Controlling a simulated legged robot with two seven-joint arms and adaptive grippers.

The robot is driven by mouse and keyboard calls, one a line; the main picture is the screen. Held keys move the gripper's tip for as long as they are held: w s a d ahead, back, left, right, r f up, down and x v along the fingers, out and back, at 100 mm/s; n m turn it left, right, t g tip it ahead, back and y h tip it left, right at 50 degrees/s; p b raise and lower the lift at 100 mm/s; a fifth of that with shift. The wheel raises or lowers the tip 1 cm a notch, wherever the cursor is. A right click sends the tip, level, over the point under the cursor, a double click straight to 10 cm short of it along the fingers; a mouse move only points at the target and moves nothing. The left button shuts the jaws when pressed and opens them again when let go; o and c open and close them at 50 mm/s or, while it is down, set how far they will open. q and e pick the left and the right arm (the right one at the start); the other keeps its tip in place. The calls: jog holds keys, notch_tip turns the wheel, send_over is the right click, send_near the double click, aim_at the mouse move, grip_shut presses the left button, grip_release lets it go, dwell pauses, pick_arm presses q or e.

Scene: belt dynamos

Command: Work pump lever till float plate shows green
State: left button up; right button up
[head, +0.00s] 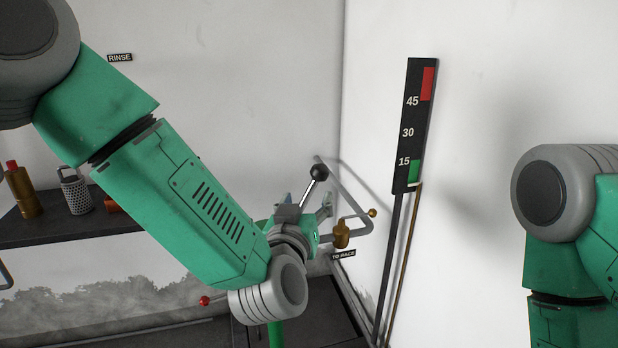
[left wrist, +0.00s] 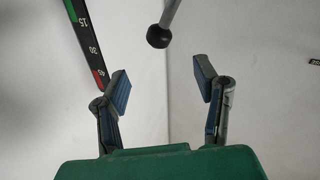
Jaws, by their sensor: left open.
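The pump lever has a metal rod and a black ball knob (head: 319,172); it stands tilted above my left wrist. The knob also shows in the left wrist view (left wrist: 157,37), ahead of and between the fingertips, apart from both. My left gripper (left wrist: 162,82) is open and empty; in the head view my wrist partly hides it (head: 306,202). The float plate (head: 413,125) is a tall black board marked 45, 30 and 15, red at the top and green at the bottom. A thin brown rod with a pale tip (head: 418,185) ends just below the green. My right gripper is out of view.
A bent grey pipe (head: 350,185) and a brass fitting (head: 341,235) with a "TO RACE" label (head: 342,254) are close right of my gripper. A dark shelf (head: 60,231) at left holds a brown bottle (head: 22,190) and a perforated can (head: 75,192). White walls meet behind.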

aim_at(320, 177)
pick_arm(q)
jog(key=w+d, duration=0.1)
jog(key=w, duration=0.6)
jog(key=w+d, duration=0.1)
jog(key=w, duration=0.3)
jog(key=shift+w+d+f+p, duration=0.1)
jog(key=shift+w+d+p, duration=0.05)
jog(key=shift+d+p, duration=0.15)
jog(key=shift+w+a, duration=0.1)
jog(key=shift+w, duration=0.55)
grip_shut()
